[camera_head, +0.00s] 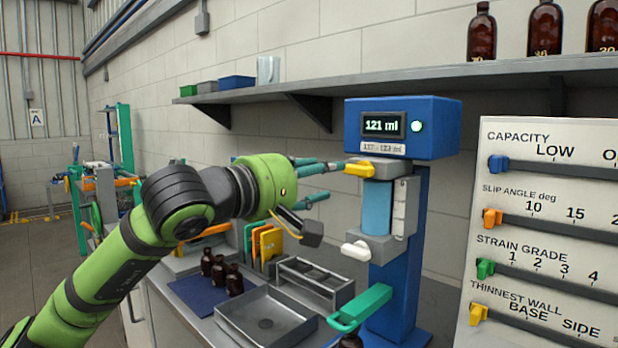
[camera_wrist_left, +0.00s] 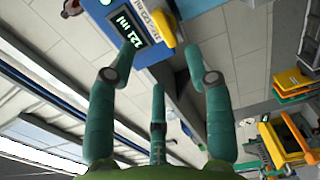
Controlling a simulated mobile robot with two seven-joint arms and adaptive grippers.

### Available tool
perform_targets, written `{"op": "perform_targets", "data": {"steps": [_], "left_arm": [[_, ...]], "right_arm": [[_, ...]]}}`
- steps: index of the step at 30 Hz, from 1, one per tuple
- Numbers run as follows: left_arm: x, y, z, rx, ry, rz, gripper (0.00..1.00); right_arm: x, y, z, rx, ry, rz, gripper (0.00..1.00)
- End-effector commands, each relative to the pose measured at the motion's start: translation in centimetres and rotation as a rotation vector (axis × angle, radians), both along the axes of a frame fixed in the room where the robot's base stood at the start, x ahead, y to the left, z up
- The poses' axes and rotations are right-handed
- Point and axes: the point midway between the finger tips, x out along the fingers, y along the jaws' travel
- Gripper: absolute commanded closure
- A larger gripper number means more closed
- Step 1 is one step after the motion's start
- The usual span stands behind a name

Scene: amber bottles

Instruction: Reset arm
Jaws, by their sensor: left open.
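My left arm comes in from the left, and its green wrist ends in a teal-fingered left gripper (camera_head: 333,180). The gripper is open and empty, its fingers spread in front of the blue measuring machine (camera_head: 445,128). The upper finger reaches close to the yellow lever (camera_head: 360,170) under the display; I cannot tell whether they touch. In the left wrist view the spread fingers of the left gripper (camera_wrist_left: 163,55) point at the machine's display (camera_wrist_left: 128,22) and the yellow lever (camera_wrist_left: 165,32). My right gripper is not in view.
The display reads 121 ml. A steel tray (camera_head: 225,318), a grey rack (camera_head: 345,290) and several amber bottles on a blue mat (camera_head: 185,290) lie below the arm. A slider panel (camera_head: 540,185) stands right. A shelf (camera_head: 330,82) runs above.

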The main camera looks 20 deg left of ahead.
Motion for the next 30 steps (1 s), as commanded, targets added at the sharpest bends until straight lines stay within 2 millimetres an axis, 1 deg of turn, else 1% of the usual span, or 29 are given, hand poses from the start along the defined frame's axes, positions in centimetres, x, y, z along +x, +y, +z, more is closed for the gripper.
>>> {"op": "perform_targets", "data": {"steps": [1,3,6,20,22,23,26,29,30], "left_arm": [[-0.7,0.3,0.0,0.001,0.000,0.002,0.48],[-1.3,0.5,0.0,0.002,-0.001,0.001,0.48],[-1.8,0.7,0.0,0.001,0.001,0.001,0.48],[-1.9,0.7,0.0,0.001,0.001,0.000,0.48],[-1.9,0.3,-0.2,-0.005,0.005,-0.013,0.48],[-1.9,-0.1,-0.5,-0.014,0.010,-0.029,0.48],[-2.1,-3.0,-2.1,-0.084,0.051,-0.143,0.48],[-3.6,-8.2,-4.7,-0.266,0.146,-0.371,0.48],[-4.7,-10.6,-5.7,-0.387,0.203,-0.490,0.48]], "right_arm": [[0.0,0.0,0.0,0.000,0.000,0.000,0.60],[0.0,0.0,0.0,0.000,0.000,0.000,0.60],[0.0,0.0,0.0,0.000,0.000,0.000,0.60],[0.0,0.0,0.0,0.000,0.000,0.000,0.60],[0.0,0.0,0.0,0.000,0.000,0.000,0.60],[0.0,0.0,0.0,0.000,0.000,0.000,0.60],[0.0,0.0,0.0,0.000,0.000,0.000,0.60],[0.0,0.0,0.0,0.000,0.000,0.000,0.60],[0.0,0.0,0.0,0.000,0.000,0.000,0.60]]}}
